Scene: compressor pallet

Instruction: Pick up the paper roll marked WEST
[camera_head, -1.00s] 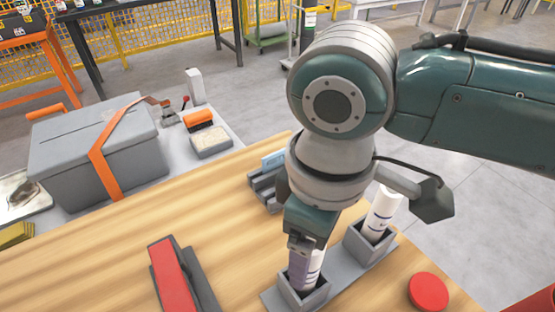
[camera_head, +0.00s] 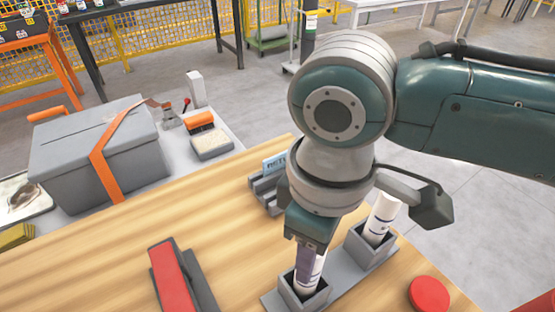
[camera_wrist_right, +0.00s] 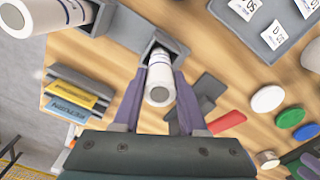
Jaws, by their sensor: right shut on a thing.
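Two white paper rolls stand in square grey holders on the wooden table. My right gripper (camera_head: 308,264) points down and is shut on the near paper roll (camera_head: 316,270). This roll's lower end is still inside the near holder (camera_head: 306,301). In the right wrist view the held roll (camera_wrist_right: 160,78) sits between the two purple fingers (camera_wrist_right: 158,108). The other paper roll (camera_head: 382,218) leans in the far holder (camera_head: 371,250), and it also shows in the right wrist view (camera_wrist_right: 65,12). I cannot read WEST on either roll.
A slotted grey rack with a blue card (camera_head: 275,162) stands behind my gripper. A red-and-grey tool (camera_head: 172,280) lies left on the table. A red disc (camera_head: 429,294) is at right. A grey box with an orange strap (camera_head: 98,150) stands on the side table.

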